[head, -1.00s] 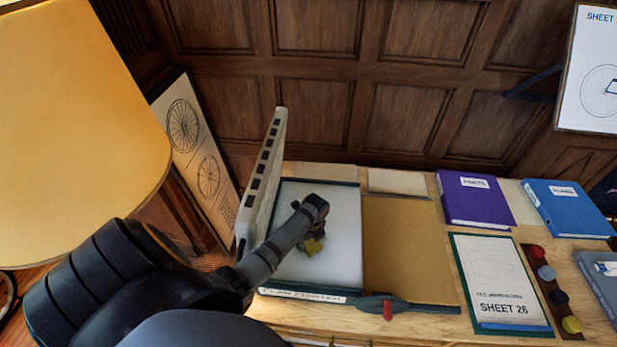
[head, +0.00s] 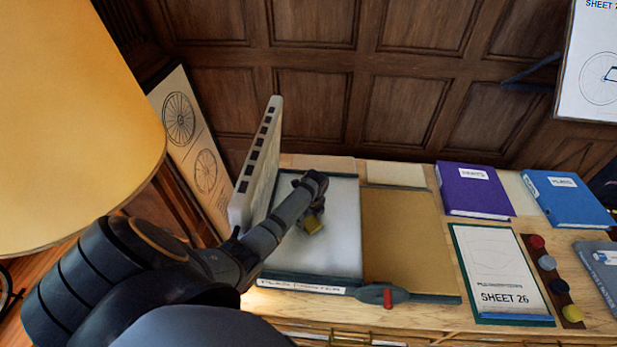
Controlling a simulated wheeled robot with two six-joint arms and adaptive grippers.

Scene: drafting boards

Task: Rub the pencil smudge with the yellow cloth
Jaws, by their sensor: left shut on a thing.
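I cannot tell whether the cloth touches the surface. No pencil smudge can be made out; the gripper and arm cover part of the board. My right gripper is not in view.
A tall pale slotted panel (head: 258,165) stands at the board's left edge, close to my left arm. A large yellow lampshade (head: 75,120) fills the left.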

